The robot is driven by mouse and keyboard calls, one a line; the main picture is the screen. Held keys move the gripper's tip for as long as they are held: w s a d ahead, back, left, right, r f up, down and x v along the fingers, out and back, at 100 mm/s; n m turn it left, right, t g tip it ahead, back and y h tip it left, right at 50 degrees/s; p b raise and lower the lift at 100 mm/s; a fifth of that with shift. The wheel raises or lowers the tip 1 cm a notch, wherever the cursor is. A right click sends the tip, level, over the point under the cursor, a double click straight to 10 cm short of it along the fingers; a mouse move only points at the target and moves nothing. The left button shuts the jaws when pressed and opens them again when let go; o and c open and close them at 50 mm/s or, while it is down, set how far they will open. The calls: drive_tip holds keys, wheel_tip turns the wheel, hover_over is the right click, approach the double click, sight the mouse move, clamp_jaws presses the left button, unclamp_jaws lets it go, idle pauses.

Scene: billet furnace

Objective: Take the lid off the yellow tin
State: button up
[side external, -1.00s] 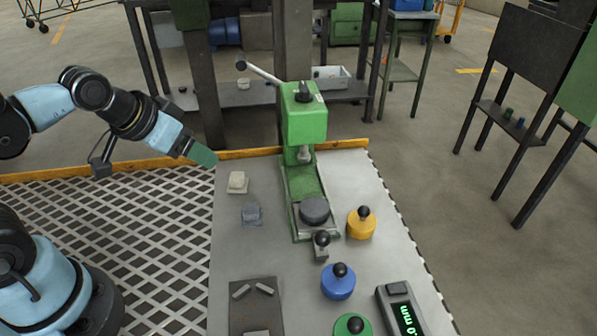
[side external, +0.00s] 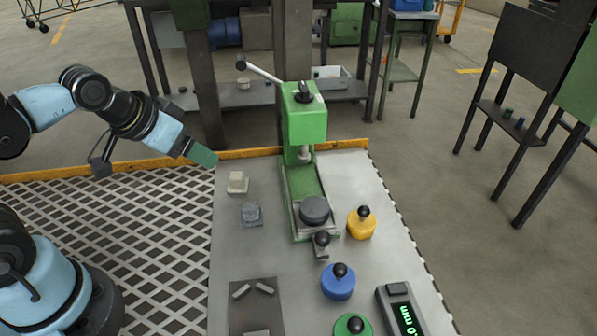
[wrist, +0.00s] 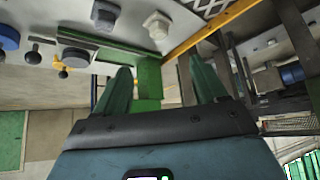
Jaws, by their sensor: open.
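The yellow tin (side external: 361,227) stands on the grey bench, right of the green press. A lid with a black ball knob (side external: 364,212) sits on top of it. In the wrist view the yellow tin (wrist: 62,62) is small at the upper left, partly behind the press. My gripper (side external: 203,157) is at the left rear of the bench, raised and well away from the tin. In the wrist view its two green fingers (wrist: 160,82) are spread apart with nothing held between them.
The green press (side external: 304,125), with a dark round disc (side external: 315,210) on its base, stands between my gripper and the yellow tin. A blue tin (side external: 338,286), a green tin (side external: 352,325) and a digital gauge (side external: 400,308) are nearer the front. Two small blocks lie left of the press.

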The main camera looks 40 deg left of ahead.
idle(0.3)
drive_tip(key=w+d+r+n+g, duration=0.1)
drive_tip(key=w+d+r, duration=0.2)
drive_tip(key=r, duration=0.2)
drive_tip(key=w+d+r+g, duration=0.1)
drive_tip(key=w+d+r, duration=0.1)
drive_tip(key=r, duration=0.4)
drive_tip(key=n+g, duration=0.3)
drive_tip(key=g, duration=0.2)
hover_over(365, 207)
wheel_tip(365, 207, down, 4)
drive_tip(key=shift+n, duration=0.3)
wheel_tip(365, 207, down, 18)
drive_tip(key=shift+r, duration=0.15)
drive_tip(key=shift+c, duration=0.3)
